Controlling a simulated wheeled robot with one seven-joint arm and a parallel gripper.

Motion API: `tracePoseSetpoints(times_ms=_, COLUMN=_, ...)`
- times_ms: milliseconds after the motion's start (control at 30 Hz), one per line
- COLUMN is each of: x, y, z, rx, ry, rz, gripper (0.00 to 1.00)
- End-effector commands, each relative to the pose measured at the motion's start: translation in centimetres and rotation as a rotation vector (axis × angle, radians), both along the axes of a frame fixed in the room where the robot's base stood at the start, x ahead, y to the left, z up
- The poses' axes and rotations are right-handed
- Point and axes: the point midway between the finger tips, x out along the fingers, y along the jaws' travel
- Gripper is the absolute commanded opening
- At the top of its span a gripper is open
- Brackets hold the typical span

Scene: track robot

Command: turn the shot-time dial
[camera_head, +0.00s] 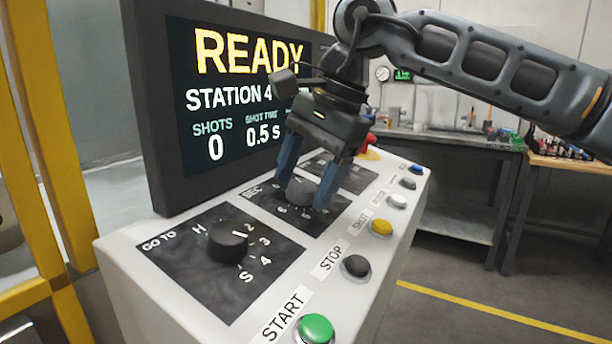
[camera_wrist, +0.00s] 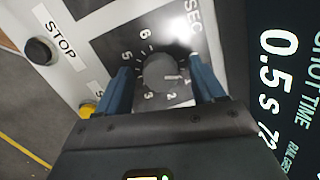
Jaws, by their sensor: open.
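The shot-time dial (camera_head: 301,191) is a dark round knob on a black plate marked SEC, in the middle of the panel. It also shows in the wrist view (camera_wrist: 162,72), with numbers around it and a light pointer mark toward the 1. My gripper (camera_head: 305,188) is over it, pointing down, with one blue finger on each side of the knob. In the wrist view my gripper's fingers (camera_wrist: 165,84) stand open with gaps beside the knob. The screen (camera_head: 237,90) reads READY, STATION 4, SHOTS 0 and SHOT TIME 0.5 s. My gripper hides part of the screen.
The GO TO dial (camera_head: 228,241) sits nearer on the panel. Along the right edge are green START (camera_head: 315,329), black STOP (camera_head: 356,266) and yellow SHOT (camera_head: 381,228) buttons, then white, black and blue ones. A red-topped control (camera_head: 370,145) stands behind my gripper.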

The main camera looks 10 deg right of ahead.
Motion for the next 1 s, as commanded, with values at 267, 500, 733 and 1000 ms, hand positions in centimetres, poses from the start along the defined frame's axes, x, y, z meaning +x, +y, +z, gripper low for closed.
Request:
tracePoseSetpoints(times_ms=267, x=-0.1, y=-0.6, z=1.7, rx=0.000, ry=-0.002, rz=-0.002, gripper=0.68)
tracePoseSetpoints(times_ms=500, x=-0.5, y=-2.0, z=5.4, rx=-0.001, ry=-0.002, rz=-0.002, gripper=0.68)
tracePoseSetpoints(times_ms=733, x=-0.7, y=-2.6, z=7.1, rx=-0.001, ry=-0.001, rz=0.000, gripper=0.68)
tracePoseSetpoints(times_ms=1000, x=-0.8, y=-2.7, z=7.3, rx=0.000, ry=0.000, rz=0.000, gripper=0.68)
